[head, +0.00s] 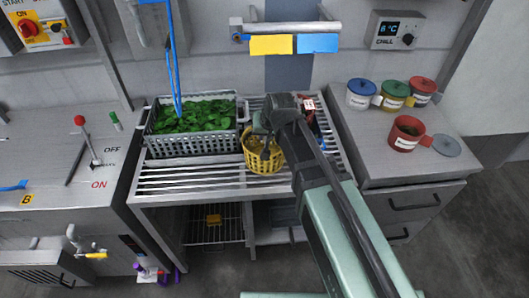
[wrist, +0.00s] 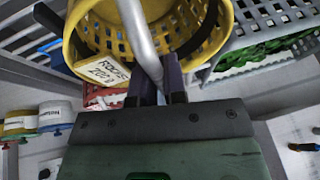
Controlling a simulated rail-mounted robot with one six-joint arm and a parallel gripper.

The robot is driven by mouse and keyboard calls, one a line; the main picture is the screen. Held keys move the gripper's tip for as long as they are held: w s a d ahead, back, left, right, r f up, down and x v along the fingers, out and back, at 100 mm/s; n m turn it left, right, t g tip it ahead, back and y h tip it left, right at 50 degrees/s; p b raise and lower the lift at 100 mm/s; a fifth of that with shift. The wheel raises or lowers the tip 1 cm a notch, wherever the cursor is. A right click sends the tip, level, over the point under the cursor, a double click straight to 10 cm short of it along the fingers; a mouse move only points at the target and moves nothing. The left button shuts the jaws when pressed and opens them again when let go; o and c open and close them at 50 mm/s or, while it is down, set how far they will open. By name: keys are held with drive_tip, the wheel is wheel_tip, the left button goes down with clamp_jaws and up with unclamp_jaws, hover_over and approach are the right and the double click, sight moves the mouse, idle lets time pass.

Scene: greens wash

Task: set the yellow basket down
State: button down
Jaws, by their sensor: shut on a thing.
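The yellow basket (head: 264,160) is a perforated round basket at the middle of the head view, over the slatted steel rack (head: 190,182) and just right of the grey crate. My gripper (head: 264,130) is above it, partly hidden by my own arm. In the wrist view the basket (wrist: 88,52) fills the top and bears a pale label. My gripper (wrist: 156,88) is shut on the basket's grey handle (wrist: 140,35). Whether the basket's base touches the slats cannot be told.
A grey crate (head: 195,148) full of green leaves stands left of the basket. A red item (head: 310,112) lies behind my arm. Blue, yellow and red lidded tubs (head: 361,95) and an open red tub (head: 406,134) stand on the right cabinet. The rack's front left slats are clear.

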wheel_tip(320, 180, down, 5)
drive_tip(key=b, duration=0.4)
drive_tip(key=shift+r+b, duration=0.2)
drive_tip(key=shift+b, duration=0.1)
drive_tip(key=shift+r+p, duration=0.3)
drive_tip(key=shift+f, duration=0.2)
drive_tip(key=c, duration=1.2)
unclamp_jaws()
drive_tip(key=shift+o, duration=0.2)
drive_tip(key=shift+r, duration=0.15)
drive_tip(key=shift+s+r+p, duration=0.1)
drive_tip(key=shift+r+p, duration=0.25)
drive_tip(key=shift+r, duration=0.05)
drive_tip(key=p+v, duration=1)
drive_tip(key=v, duration=0.1)
